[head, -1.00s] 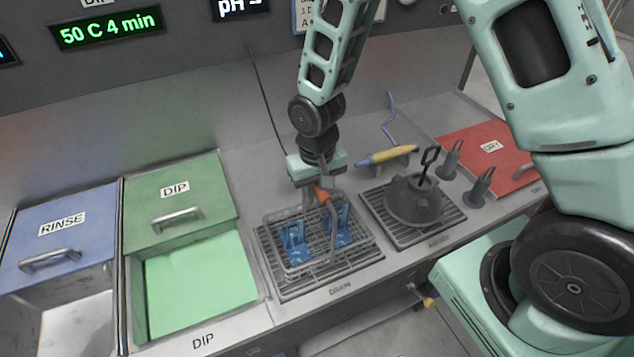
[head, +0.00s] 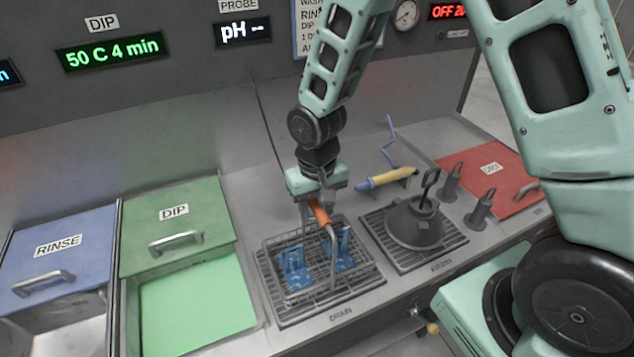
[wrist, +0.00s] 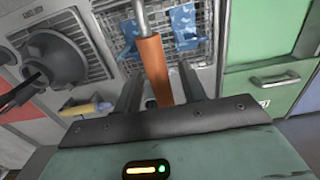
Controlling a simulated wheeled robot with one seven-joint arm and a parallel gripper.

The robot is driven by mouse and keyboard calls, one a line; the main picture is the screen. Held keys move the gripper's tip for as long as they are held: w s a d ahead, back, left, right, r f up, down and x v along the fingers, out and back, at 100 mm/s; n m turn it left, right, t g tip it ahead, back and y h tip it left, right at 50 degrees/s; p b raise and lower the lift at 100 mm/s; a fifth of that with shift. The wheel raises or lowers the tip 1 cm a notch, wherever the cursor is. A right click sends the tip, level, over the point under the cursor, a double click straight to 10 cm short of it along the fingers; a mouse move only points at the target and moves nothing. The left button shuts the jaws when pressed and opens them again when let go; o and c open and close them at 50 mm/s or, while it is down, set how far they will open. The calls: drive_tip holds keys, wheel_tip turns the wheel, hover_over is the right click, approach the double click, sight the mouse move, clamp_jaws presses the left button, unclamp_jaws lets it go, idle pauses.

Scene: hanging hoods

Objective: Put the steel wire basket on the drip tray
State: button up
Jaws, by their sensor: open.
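The steel wire basket (head: 362,275) holds blue parts (head: 297,268) and sits on the slotted drip tray (head: 285,318) marked DRAIN. Its tall bent handle has an orange grip (head: 319,212), which also shows in the wrist view (wrist: 155,72). My gripper (head: 318,200) is open just above the basket, its fingers on either side of the orange grip's upper end. In the wrist view, gaps show between the grip and both fingers (wrist: 160,88). The basket looks level; its underside contact is mostly hidden by the wires.
Left of the tray is a bath of green liquid (head: 195,305) with a green DIP lid (head: 175,225), then a blue RINSE lid (head: 57,255). To the right are a grey hood (head: 413,225) on a second grate, a yellow-handled tool (head: 388,178), dark stands and a red lid (head: 495,165).

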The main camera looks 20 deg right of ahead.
wheel_tip(320, 180, up, 9)
drive_tip(key=shift+r+b, duration=0.15)
drive_tip(key=shift+b, duration=1.1)
drive_tip(key=shift+s+a+r, duration=0.15)
drive_tip(key=shift+s+r, duration=0.05)
drive_tip(key=shift+r, duration=0.05)
drive_tip(key=s+a+r+n, duration=0.1)
drive_tip(key=s+a+n, duration=0.2)
drive_tip(key=s, duration=0.7)
drive_tip(key=s+a+r+n, duration=0.2)
drive_tip(key=s+a+n, duration=0.1)
drive_tip(key=s, duration=0.6)
drive_tip(key=shift+s+n+y, duration=0.3)
drive_tip(key=shift+s+n, duration=0.1)
drive_tip(key=shift+n, duration=0.5)
wheel_tip(320, 180, down, 8)
drive_tip(key=b, duration=0.8)
